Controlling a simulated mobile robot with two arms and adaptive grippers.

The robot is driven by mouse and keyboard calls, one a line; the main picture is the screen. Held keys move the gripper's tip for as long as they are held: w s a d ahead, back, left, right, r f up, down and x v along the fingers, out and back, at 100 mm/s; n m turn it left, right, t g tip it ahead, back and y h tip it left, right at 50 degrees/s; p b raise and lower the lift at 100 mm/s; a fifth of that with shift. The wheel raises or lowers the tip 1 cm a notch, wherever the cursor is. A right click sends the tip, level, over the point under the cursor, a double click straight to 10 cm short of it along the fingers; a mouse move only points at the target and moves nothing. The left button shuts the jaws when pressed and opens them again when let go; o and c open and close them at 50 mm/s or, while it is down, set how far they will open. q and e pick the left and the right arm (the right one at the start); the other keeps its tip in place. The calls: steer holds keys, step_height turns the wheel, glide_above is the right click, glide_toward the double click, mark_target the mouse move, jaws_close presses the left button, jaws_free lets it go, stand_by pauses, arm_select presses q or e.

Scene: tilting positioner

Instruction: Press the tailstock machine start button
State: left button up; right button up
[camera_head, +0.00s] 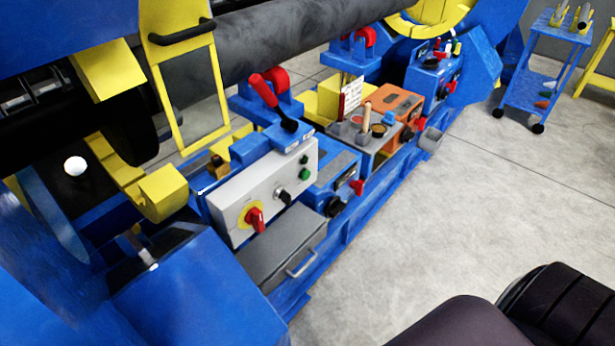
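A light grey control panel (262,190) sits on the blue machine base, left of the picture's middle, its face turned toward the lower right. A black knob (283,197) sits to the left of the green button. A red rotary switch on a yellow plate (255,217) is further left. I cannot read labels on the panel. Neither of my grippers is in view, and nothing covers the panel's face.
A grey drawer box with a handle (282,248) juts out below the panel. A lever with a red grip (264,91) stands behind it. A large dark pipe (290,42) crosses above. Dark rounded parts, seemingly mine, fill the lower right. The grey floor (450,220) is clear; a blue cart (545,70) stands beyond.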

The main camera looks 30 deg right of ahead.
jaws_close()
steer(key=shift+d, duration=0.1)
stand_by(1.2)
